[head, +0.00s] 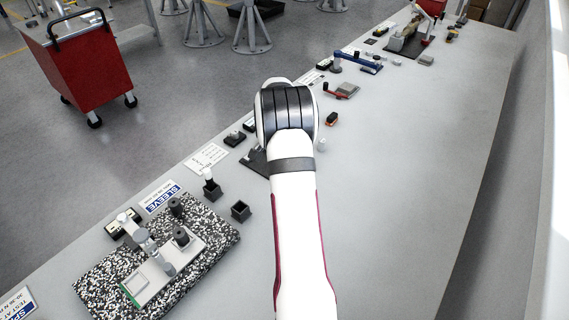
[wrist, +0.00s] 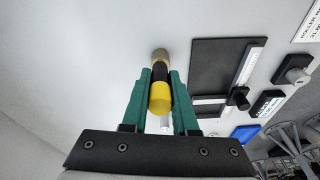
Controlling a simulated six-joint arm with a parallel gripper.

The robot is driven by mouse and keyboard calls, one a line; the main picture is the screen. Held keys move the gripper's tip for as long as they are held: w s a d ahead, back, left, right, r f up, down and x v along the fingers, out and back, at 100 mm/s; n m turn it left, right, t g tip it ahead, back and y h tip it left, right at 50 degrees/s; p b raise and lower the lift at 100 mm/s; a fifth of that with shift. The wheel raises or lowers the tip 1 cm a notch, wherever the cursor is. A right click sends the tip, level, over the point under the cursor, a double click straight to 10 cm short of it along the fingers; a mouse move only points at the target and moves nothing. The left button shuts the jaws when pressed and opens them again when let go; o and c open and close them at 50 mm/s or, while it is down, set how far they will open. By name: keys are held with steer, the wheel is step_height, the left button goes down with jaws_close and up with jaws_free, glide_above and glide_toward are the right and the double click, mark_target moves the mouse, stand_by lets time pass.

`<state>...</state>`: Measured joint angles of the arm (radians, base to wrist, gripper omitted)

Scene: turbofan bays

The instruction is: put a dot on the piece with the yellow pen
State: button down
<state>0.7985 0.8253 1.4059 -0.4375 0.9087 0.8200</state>
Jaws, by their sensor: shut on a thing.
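In the wrist view my gripper (wrist: 160,74) has its green fingers shut on the yellow pen (wrist: 159,98), which shows a yellow end and a black middle section. A small tan round piece (wrist: 160,54) shows just beyond the pen's far end, against the grey bench. I cannot tell whether the pen touches it. In the head view a small pale piece (head: 321,144) stands on the bench just right of my arm; it may be the same one. My gripper and the pen are hidden behind my arm in the head view.
A black plate (wrist: 203,65) with a metal rod and dark knob lies right of the pen in the wrist view. In the head view an orange-and-black item (head: 332,119) lies farther along the bench. A speckled slab (head: 95,283) carries a fixture at lower left. The bench's right side is clear.

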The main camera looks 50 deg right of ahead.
steer(key=shift+r, duration=3.4)
steer(key=w+a+r+n+t, duration=0.15)
steer(key=a+r+n, duration=0.3)
steer(key=a, duration=0.45)
steer(key=w+a+r+n+y, duration=0.1)
steer(key=w+a+r+n, duration=0.3)
steer(key=a, duration=0.6)
steer(key=a+r+n+t, duration=0.1)
steer(key=a+r+n, duration=0.3)
steer(key=a, duration=0.5)
steer(key=s+a+r+n, duration=0.1)
steer(key=s+a+n, duration=0.1)
steer(key=a, duration=0.3)
steer(key=s+a+r+n+y, duration=0.1)
steer(key=s+a+n, duration=0.1)
steer(key=a+n, duration=0.3)
steer(key=shift+s+a+y, duration=0.3)
steer(key=shift+a, duration=0.15)
